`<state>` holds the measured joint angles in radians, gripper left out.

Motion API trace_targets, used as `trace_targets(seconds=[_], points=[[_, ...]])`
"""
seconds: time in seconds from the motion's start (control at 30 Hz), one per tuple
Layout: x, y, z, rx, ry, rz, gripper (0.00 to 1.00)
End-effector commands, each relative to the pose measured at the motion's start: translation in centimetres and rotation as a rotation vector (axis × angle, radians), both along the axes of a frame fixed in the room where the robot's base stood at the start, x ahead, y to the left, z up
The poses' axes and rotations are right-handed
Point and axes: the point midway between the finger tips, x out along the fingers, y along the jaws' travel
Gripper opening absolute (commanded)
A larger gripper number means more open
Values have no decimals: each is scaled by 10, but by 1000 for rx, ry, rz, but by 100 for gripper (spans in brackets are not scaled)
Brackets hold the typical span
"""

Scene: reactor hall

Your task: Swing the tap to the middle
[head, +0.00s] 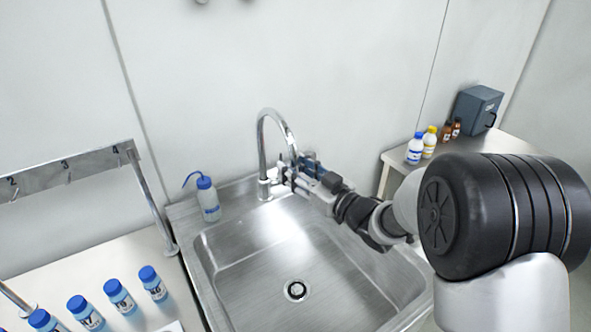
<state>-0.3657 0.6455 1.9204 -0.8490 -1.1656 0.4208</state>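The tap (262,140) is a tall chrome gooseneck at the back rim of the steel sink (255,262). Its spout arches over and comes down to the right, towards my gripper. My gripper (290,172) is at the spout's lower end, reaching in from the right with my arm behind it. The fingers are small and overlap the spout in this view, so I cannot tell whether they are closed on it or only beside it. The sink's drain (296,290) shows in the basin floor, below the gripper.
A wash bottle (207,198) with a blue cap stands at the sink's back left corner. Several blue-capped bottles (118,296) line the left counter under a metal rail (70,167). Small bottles (415,149) and a dark grey box (474,108) stand on the right-hand table. The basin is empty.

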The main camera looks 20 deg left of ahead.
Motion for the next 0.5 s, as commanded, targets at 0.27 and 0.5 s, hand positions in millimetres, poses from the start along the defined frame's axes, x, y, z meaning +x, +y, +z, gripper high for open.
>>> trace_targets(seconds=[0.27, 0.5], points=[[-18, -42, 0, 0, 1, -6, 39], [-39, -86, 0, -1, 0, -4, 39]])
